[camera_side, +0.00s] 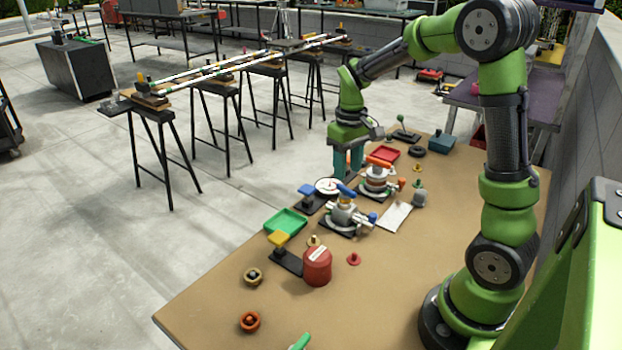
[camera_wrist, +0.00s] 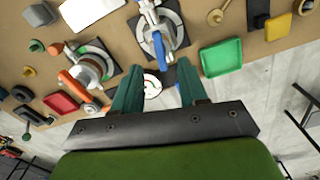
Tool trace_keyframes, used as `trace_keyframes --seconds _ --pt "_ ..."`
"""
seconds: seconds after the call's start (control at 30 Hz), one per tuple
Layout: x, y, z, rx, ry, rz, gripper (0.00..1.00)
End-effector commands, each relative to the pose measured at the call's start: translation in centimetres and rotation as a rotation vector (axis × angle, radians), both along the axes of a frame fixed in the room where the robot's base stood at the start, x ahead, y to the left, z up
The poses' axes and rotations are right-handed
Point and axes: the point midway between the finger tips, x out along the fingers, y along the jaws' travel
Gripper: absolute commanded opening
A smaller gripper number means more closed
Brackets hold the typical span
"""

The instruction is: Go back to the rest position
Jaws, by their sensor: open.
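My gripper (camera_side: 347,174) hangs fingers-down over the far left edge of the brown table, with nothing visible between its fingers. In the wrist view my gripper (camera_wrist: 158,76) shows two teal fingers spread apart. A round white dial (camera_wrist: 152,86) shows between the fingers; the dial (camera_side: 328,186) also shows in the side view, just left of them. A device with an orange handle (camera_side: 377,180) stands to the right of the fingers. A device with a blue handle (camera_side: 344,210) stands nearer the side camera. I cannot tell whether the fingers touch anything.
A red tray (camera_side: 385,154), a green tray (camera_side: 286,222), a red canister (camera_side: 317,265) and several small knobs stand on the table (camera_side: 420,265). A white sheet (camera_side: 397,217) lies near the devices. The table's near right part is mostly clear.

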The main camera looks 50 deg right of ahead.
Motion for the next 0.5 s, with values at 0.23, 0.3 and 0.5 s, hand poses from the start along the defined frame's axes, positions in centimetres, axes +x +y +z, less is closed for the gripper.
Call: trace_keyframes --seconds 0.23,0.3,0.5 --pt "-1.1 2.4 0.2 0.033 -0.058 -0.128 0.43" --pt "-1.8 4.2 1.3 0.054 -0.110 -0.158 0.43" --pt "-5.0 9.9 5.1 0.127 -0.289 -0.206 0.43"
